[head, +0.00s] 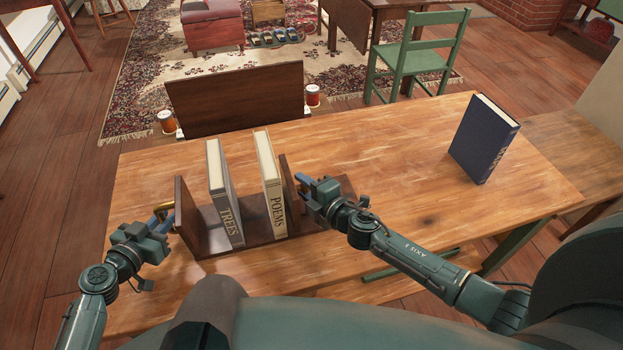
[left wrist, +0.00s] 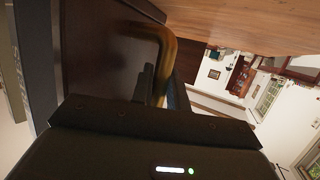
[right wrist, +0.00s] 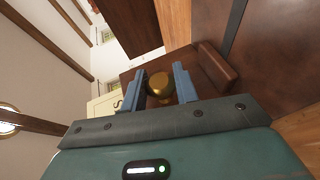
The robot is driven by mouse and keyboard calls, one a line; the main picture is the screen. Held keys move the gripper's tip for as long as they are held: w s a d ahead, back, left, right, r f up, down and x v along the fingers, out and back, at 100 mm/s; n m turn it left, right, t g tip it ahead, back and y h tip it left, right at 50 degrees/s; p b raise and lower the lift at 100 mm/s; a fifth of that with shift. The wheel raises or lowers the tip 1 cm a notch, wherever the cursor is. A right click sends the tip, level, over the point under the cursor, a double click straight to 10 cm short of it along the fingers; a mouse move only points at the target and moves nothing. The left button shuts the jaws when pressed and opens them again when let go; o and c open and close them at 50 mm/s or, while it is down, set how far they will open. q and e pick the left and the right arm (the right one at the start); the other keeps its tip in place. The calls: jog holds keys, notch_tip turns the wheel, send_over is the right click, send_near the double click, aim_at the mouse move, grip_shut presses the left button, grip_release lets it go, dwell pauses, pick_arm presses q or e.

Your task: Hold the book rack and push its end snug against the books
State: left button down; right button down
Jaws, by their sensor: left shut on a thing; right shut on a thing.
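The dark wooden book rack (head: 196,240) stands on the table with two upright ends. The books TREES (head: 225,205) and POEMS (head: 272,190) stand upright in it, with a gap between them. There is also a gap between TREES and the left end (head: 187,217). POEMS is close to the right end (head: 290,196); I cannot tell whether they touch. My left gripper (head: 164,216) is shut on the brass handle (left wrist: 157,42) at the left end. My right gripper (head: 306,186) is shut on the brass knob (right wrist: 160,87) of the right end.
A dark blue book (head: 484,140) stands alone at the table's right. The tabletop (head: 400,150) is clear between it and the rack. A dark wooden panel (head: 240,98) stands at the far edge, with small cans (head: 167,122) beside it. A green chair (head: 420,58) is behind the table.

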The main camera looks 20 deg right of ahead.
aim_at(293, 191)
jog(key=shift+s+a, duration=0.1)
jog(key=shift+a, duration=1.5)
jog(key=c, duration=1.1)
grip_release()
jog(key=shift+o, duration=0.2)
jog(key=shift+d, duration=0.1)
jog(key=v, duration=1.2)
jog(key=shift+c, duration=0.3)
